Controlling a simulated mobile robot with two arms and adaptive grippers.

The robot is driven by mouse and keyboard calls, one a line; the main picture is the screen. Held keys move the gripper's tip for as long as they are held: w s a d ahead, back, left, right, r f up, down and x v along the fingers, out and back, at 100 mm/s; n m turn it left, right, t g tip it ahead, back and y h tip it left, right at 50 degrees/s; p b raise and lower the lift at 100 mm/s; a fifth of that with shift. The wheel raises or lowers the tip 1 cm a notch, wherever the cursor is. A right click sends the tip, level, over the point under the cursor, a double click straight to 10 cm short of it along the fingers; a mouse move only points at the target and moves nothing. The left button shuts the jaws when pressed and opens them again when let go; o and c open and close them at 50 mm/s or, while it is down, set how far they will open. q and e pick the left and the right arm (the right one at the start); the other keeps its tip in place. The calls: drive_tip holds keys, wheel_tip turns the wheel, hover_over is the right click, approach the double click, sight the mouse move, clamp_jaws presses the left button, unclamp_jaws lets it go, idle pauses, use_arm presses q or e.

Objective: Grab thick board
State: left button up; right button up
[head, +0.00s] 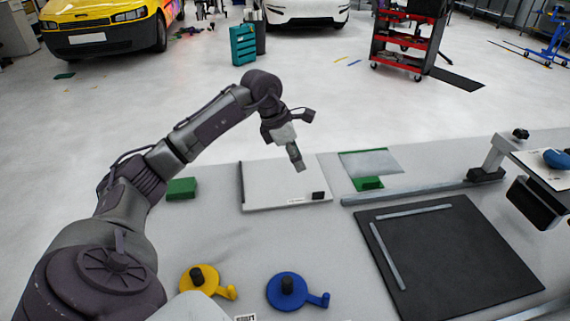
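A thick white board (265,185) lies flat on the light grey table, left of the middle, with a small black patch near its front right corner. My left gripper (298,163) points down over the far right part of this board. It appears to be above the board, but the gap is hard to judge. The fingers are small and seen side-on, so I cannot tell whether they are open. A large dark board (450,265) lies at the right with light strips on it. My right gripper is not in view.
A green block (181,188) sits left of the white board. A translucent sheet (372,162) and a metal rail (410,193) lie to its right. Yellow (205,280) and blue (290,290) handled tools are near the front. A raised stand (495,155) occupies the right edge.

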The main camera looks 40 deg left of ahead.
use_arm(q)
drive_tip(key=p, duration=0.2)
hover_over(314, 193)
drive_tip(key=s+a, duration=0.1)
drive_tip(key=a, duration=0.1)
wheel_tip(314, 193, down, 7)
drive_tip(key=shift+f, duration=0.15)
drive_tip(key=shift+w+d+f, duration=0.1)
drive_tip(key=shift+f, duration=0.1)
drive_tip(key=shift+d+f, duration=0.15)
drive_tip(key=shift+f, duration=0.15)
drive_tip(key=x, duration=0.1)
drive_tip(key=p+x, duration=0.1)
drive_tip(key=x, duration=0.1)
drive_tip(key=shift+d+f+p, duration=0.2)
drive_tip(key=shift+f+p, duration=0.1)
drive_tip(key=shift+f, duration=0.45)
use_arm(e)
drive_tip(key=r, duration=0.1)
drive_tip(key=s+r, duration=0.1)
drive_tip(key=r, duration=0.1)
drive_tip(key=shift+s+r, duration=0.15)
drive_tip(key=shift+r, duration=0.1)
